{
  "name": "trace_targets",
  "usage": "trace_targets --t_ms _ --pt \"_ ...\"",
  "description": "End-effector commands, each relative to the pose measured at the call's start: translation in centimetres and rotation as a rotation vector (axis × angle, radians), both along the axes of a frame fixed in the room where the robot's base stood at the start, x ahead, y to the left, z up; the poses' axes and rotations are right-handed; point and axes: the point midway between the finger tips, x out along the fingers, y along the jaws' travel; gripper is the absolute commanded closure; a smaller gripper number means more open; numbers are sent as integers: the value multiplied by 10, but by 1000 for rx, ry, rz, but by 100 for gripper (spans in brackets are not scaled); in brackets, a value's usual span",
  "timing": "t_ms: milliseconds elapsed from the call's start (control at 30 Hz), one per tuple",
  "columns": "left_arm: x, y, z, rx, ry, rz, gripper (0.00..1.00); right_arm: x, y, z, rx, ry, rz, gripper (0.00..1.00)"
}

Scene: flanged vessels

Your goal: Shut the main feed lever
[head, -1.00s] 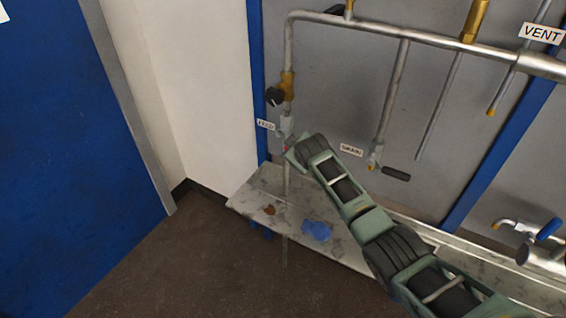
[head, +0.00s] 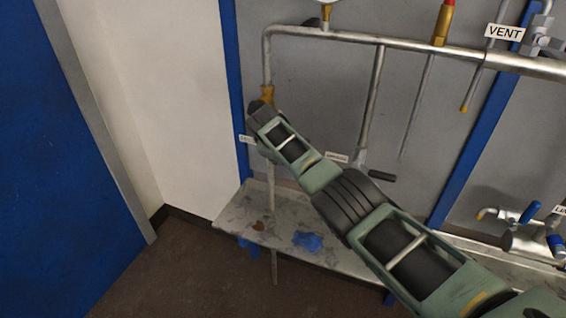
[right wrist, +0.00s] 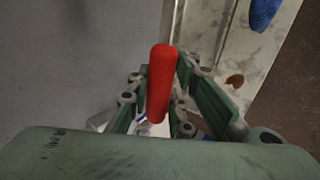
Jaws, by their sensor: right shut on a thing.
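A red lever handle (right wrist: 161,85) shows in the right wrist view, between the green fingers of my right gripper (right wrist: 157,112). The gripper is shut on it. The handle sticks out past the fingers. In the head view my right arm reaches in from the lower right to the left vertical pipe (head: 267,62), beside the small, partly covered feed label (head: 246,139). There the arm hides the lever, its valve and the fingertips. My left gripper is not in view.
A grey shelf (head: 228,213) holding a blue cloth (head: 308,241) lies below. A drain label (head: 336,157) and a dark-handled valve (head: 382,176) are right of the feed pipe. A vent label (head: 504,32) hangs upper right. The floor at front left is clear.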

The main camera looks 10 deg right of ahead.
Motion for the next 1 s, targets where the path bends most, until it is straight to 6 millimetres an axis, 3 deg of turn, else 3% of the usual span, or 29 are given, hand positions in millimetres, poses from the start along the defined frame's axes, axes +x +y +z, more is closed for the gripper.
trace_targets --t_ms 467,500,700,1000 --pt "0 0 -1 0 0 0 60 0 -1 2 -13 6 4 100" --pt "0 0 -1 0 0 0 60 0 -1 2 -13 6 4 80" --pt "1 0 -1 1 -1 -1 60 0 -1 2 -11 6 2 62" --pt "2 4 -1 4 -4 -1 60 0 -1 1 -10 6 2 61"
